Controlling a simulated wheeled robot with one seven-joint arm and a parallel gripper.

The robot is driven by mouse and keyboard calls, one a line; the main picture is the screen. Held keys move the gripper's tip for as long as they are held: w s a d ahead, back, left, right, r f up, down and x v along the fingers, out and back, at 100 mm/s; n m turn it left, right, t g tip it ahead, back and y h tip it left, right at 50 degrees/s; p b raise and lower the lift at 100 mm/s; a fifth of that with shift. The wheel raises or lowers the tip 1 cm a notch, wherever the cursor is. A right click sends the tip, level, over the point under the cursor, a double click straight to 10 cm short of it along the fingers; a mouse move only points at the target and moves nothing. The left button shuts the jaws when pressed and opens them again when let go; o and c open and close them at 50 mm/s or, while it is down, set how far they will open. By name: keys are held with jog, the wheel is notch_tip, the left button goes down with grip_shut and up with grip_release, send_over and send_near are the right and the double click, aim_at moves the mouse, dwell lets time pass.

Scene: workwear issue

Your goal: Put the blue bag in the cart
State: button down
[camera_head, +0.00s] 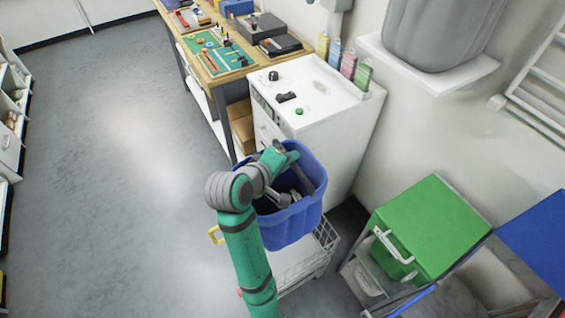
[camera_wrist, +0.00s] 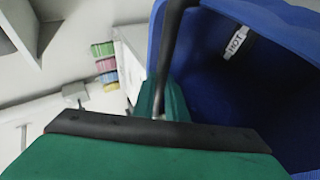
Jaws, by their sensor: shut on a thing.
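The blue bag (camera_head: 296,226) is an open-topped, tub-like container in the head view. In the wrist view the blue bag (camera_wrist: 275,90) fills the right side, with a small white label reading "HOT" inside and a dark strap-like handle (camera_wrist: 172,45). My gripper (camera_head: 284,197) is at the bag's open top and shut on the bag; the exact grip point is unclear. The white wire cart (camera_head: 318,262) shows below and around the bag, partly hidden by it and my arm. I cannot tell whether the bag touches the cart.
A white cabinet (camera_head: 320,95) stands right behind the bag. A green-lidded bin (camera_head: 430,225) and a blue-lidded bin (camera_head: 540,235) stand to the right. A workbench (camera_head: 215,70) with tools is at the back. The grey floor (camera_head: 110,170) on the left is clear.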

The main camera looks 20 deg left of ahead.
notch_tip(320, 180, down, 40)
dwell(2.9)
jog(key=shift+s+d+f, duration=0.1)
jog(key=shift+f, duration=0.6)
jog(key=shift+s+d+f, duration=0.1)
jog(key=shift+f, duration=0.55)
dwell(0.5)
jog(key=c, duration=1.7)
grip_release()
jog(key=shift+w+f, duration=0.1)
jog(key=shift+w, duration=0.1)
jog(key=shift+r, duration=0.2)
jog(key=shift+a, duration=0.1)
